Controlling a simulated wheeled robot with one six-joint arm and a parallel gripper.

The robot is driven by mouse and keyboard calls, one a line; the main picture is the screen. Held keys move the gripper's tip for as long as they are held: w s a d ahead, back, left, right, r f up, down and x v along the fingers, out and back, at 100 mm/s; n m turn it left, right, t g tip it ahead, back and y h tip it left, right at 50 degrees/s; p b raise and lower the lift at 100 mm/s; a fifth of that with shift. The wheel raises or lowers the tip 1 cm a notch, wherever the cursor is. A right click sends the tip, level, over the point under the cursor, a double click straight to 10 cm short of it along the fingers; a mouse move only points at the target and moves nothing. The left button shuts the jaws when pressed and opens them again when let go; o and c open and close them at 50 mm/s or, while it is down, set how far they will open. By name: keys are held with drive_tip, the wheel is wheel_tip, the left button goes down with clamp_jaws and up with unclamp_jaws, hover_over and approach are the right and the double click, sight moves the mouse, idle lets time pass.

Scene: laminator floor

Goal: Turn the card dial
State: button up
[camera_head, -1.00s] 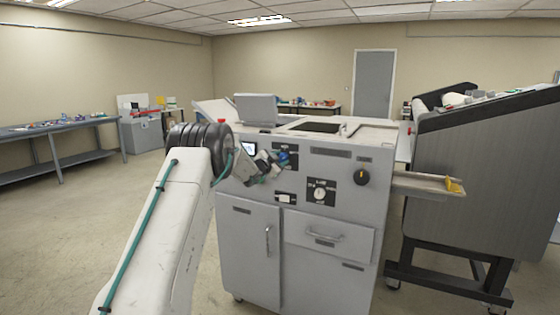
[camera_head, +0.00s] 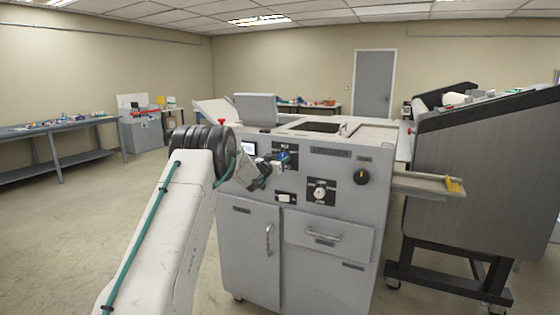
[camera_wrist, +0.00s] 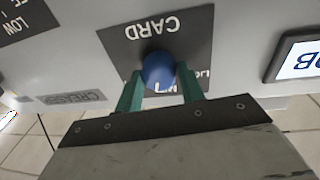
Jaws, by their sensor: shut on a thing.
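The card dial (camera_wrist: 158,70) is a round blue knob on a dark plate (camera_wrist: 197,35) marked CARD, seen upside down in the wrist view. The green fingers of my gripper (camera_wrist: 158,84) stand on either side of the knob and are shut on it. In the head view my gripper (camera_head: 282,158) reaches the upper left of the grey machine's front panel. The knob is mostly hidden there by the gripper.
A lit display (camera_head: 249,149) sits left of the dial. A white dial (camera_head: 320,192), a black knob with a yellow mark (camera_head: 362,176) and a small switch (camera_head: 286,198) share the panel. A side tray (camera_head: 428,182) juts out right, close to a large grey machine (camera_head: 480,170).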

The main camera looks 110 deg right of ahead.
drive_tip(key=shift+n+h, duration=0.4)
drive_tip(key=shift+n, duration=1.6)
drive_tip(key=o, duration=1)
drive_tip(key=shift+c, duration=0.2)
drive_tip(key=v, duration=0.7)
drive_tip(key=shift+w+a, duration=0.3)
